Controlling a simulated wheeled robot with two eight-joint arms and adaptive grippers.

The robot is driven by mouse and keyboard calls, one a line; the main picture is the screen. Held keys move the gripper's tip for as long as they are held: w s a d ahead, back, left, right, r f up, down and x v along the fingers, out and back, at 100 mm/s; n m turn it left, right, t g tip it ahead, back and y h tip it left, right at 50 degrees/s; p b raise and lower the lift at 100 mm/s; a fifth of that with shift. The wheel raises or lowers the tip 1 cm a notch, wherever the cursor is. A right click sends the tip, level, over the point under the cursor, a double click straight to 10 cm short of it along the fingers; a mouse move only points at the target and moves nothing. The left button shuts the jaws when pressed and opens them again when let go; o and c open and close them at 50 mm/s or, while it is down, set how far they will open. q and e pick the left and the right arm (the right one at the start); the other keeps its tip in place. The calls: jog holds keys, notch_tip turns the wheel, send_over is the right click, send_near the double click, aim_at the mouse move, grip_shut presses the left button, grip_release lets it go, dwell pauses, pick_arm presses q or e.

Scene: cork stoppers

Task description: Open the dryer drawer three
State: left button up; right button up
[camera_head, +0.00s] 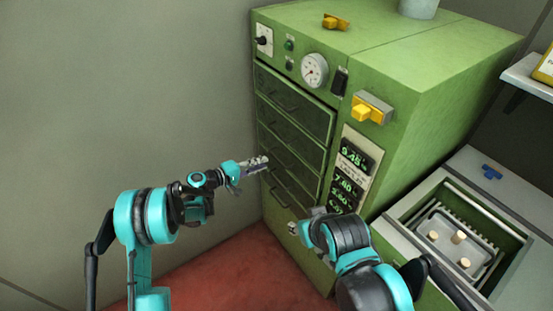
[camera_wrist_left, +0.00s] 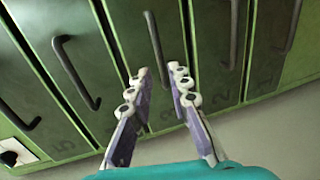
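The green dryer (camera_head: 430,80) has a stack of dark green drawers, all of which look shut. Drawer three (camera_head: 300,163) is partly behind my left gripper (camera_head: 262,163) in the head view. In the left wrist view its bar handle (camera_wrist_left: 152,40) runs down between the fingertips of my left gripper (camera_wrist_left: 158,72). The fingers are apart, one on each side of the handle's near end; I cannot tell whether they touch it. My right gripper (camera_head: 303,223) is low before the dryer front, its fingers not clear to see.
A gauge (camera_head: 314,69), a yellow knob (camera_head: 370,109) and a display panel (camera_head: 350,170) sit on the dryer front. At right, a bin (camera_head: 400,212) holds a tray with several corks. Red floor (camera_head: 220,262) is open at lower left.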

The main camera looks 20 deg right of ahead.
aim_at(276, 158)
pick_arm(q)
jog(key=b+x, duration=0.2)
jog(key=x, duration=0.5)
jog(key=shift+d+f, duration=0.15)
jog(key=shift+d, duration=0.25)
grip_shut()
